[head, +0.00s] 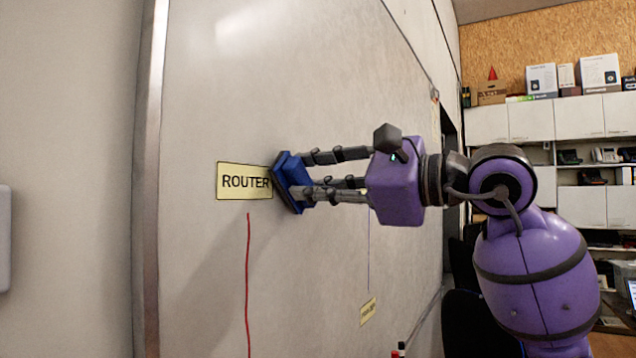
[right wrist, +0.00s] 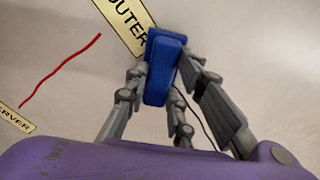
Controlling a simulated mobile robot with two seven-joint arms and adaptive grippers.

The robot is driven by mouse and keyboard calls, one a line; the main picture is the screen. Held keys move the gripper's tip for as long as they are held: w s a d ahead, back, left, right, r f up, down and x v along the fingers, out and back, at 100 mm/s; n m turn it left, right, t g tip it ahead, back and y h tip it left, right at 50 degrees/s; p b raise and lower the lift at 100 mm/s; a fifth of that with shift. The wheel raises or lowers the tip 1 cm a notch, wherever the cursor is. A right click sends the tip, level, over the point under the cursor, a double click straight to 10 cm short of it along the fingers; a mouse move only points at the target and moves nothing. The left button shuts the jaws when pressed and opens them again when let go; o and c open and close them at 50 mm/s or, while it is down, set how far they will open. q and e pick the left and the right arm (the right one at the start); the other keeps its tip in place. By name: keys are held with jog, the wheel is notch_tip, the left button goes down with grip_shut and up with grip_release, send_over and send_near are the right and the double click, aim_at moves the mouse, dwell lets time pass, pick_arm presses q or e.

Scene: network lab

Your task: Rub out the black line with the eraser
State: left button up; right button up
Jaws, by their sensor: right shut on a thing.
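The blue eraser (head: 290,183) is held in my right gripper (head: 305,180), whose fingers are closed around it. It is tilted and lies at or very near the whiteboard, just at the right edge of the yellow ROUTER label (head: 243,181); whether it touches the board is hard to tell. In the right wrist view the eraser (right wrist: 163,68) covers the end of the label. A thin black line (right wrist: 206,122) runs down the board there, partly hidden by my fingers. I cannot make it out in the head view. My left gripper is out of view.
A red line (head: 248,285) runs down below the ROUTER label, to a SERVER label (right wrist: 14,118) in the wrist view. A thin bluish line (head: 369,255) leads down to another small label (head: 368,311). Shelves and cabinets (head: 560,120) stand at the far right.

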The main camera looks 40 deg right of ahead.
jog(key=shift+w+a, duration=0.15)
jog(key=shift+w, duration=0.3)
jog(key=w+d, duration=0.4)
jog(key=d, duration=0.6)
dwell(0.9)
